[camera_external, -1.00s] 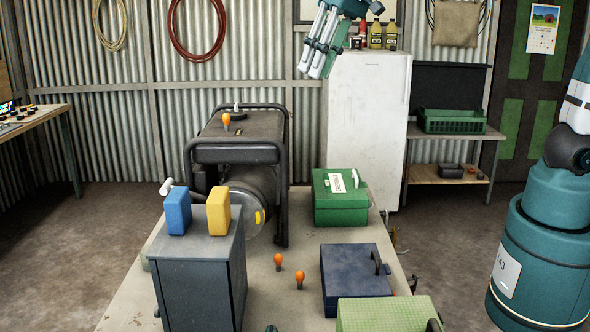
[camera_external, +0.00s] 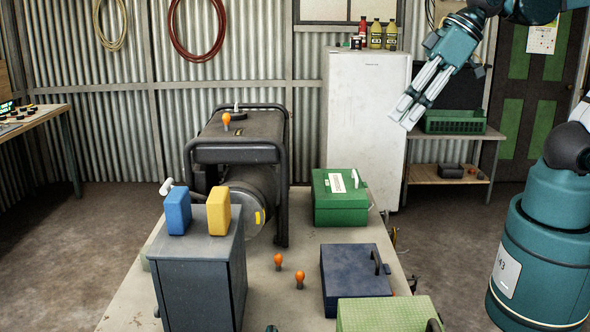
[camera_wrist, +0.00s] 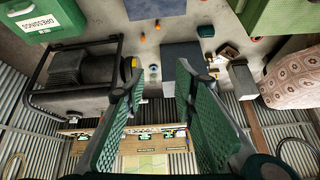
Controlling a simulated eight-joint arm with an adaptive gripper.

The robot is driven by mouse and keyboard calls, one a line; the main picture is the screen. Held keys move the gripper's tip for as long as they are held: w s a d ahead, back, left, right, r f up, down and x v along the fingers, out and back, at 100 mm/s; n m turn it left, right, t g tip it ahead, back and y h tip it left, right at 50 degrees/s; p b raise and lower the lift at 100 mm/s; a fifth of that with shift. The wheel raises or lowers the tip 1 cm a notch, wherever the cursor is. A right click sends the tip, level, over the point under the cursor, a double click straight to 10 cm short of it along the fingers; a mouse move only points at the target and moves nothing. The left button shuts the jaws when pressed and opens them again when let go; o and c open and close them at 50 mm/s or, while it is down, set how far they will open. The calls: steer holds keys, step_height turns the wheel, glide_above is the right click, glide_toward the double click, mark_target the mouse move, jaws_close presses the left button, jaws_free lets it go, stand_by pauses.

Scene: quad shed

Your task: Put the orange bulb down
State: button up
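Three orange bulbs show in the external view. One bulb (camera_external: 226,119) stands on top of the black generator (camera_external: 237,153). My gripper (camera_external: 404,118) is in the air at the upper right, well away from the bulbs. In the wrist view its two green fingers (camera_wrist: 161,75) stand apart with nothing between them. Small orange shapes there are too small to identify surely.
A grey cabinet (camera_external: 200,278) carries a blue block (camera_external: 177,211) and a yellow block (camera_external: 218,211). A green box (camera_external: 340,205), a dark blue box (camera_external: 355,276) and a light green box (camera_external: 385,316) line the table's right side. A white fridge (camera_external: 362,120) stands behind.

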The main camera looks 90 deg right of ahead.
steer(key=shift+n+t, duration=0.3)
steer(key=shift+n, duration=0.5)
steer(key=s+f, duration=0.1)
steer(key=s+a+f, duration=0.1)
steer(key=s+f, duration=0.1)
steer(key=shift+s+a+f, duration=0.1)
steer(key=shift+s+a, duration=0.05)
steer(key=shift+s, duration=0.1)
steer(key=shift+o, duration=0.6)
steer(key=shift+w, duration=0.1)
steer(key=w+f+n+g+b, duration=0.45)
steer(key=w+f+n, duration=0.45)
steer(key=w+f, duration=0.45)
steer(key=w+f+n+g+b, duration=0.1)
steer(key=w+f+n+b, duration=0.1)
steer(key=w+f, duration=0.4)
steer(key=w+d+f+n+g+h+b, duration=0.1)
steer(key=w+f+n, duration=0.4)
steer(key=f, duration=0.8)
steer(key=shift+w+f+g+h+b, duration=0.35)
steer(key=shift+w+g+b, duration=0.2)
steer(key=shift+w+b, duration=0.45)
steer(key=shift+s+f, duration=0.1)
steer(key=shift+s, duration=0.05)
